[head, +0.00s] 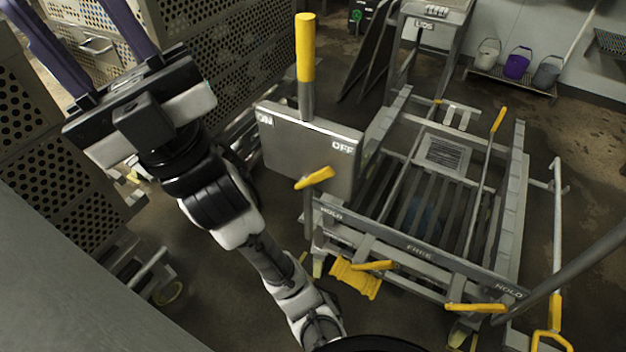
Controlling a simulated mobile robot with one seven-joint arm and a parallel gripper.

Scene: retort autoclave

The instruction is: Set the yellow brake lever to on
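The brake lever has a yellow grip (305,47) on a grey shaft. It stands nearly upright from the top of a grey metal box (310,155). The box is marked ON at its left end and OFF at its right end. The shaft meets the box near the middle of its top edge, so I cannot tell which setting it is in. My gripper (80,40) is at the upper left, well left of the lever and apart from it.
Perforated metal crates (220,45) stand behind and left of my arm. Buckets (517,63) sit on a low rack at the back right. Open floor (585,150) lies far right.

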